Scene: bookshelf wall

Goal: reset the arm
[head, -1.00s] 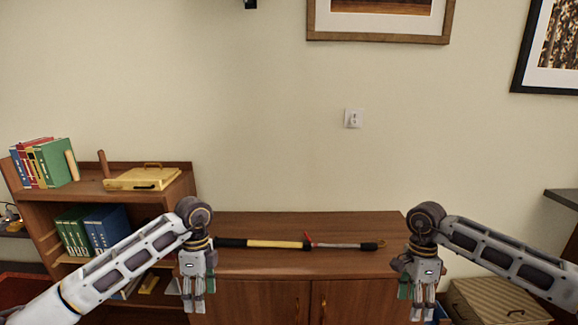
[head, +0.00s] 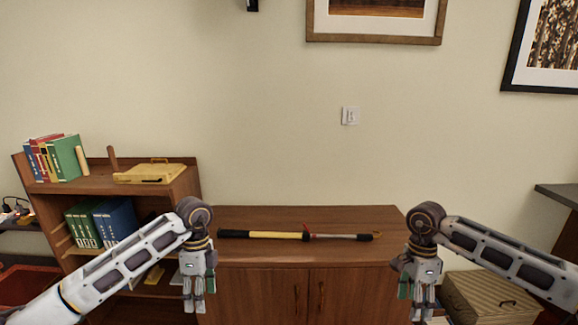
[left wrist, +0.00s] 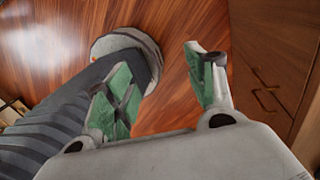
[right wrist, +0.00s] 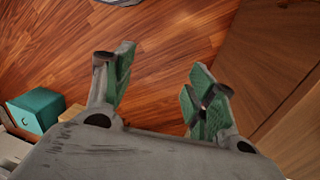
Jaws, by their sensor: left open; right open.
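My left gripper (head: 194,296) hangs fingers down in front of the left end of the wooden cabinet (head: 260,290). It is open and empty; its green-padded fingers stand apart in the left wrist view (left wrist: 165,90). My right gripper (head: 420,304) hangs fingers down in front of the cabinet's right end. It is open and empty; its fingers stand apart over the wood floor in the right wrist view (right wrist: 160,85). Both arms are bent in much the same pose on either side.
A long yellow and black tool (head: 278,235) lies on the cabinet top between my arms. A bookshelf (head: 70,187) with books and a yellow case (head: 150,174) stands at the left. A striped box (head: 490,298) sits on the floor at the right. The wall behind holds pictures.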

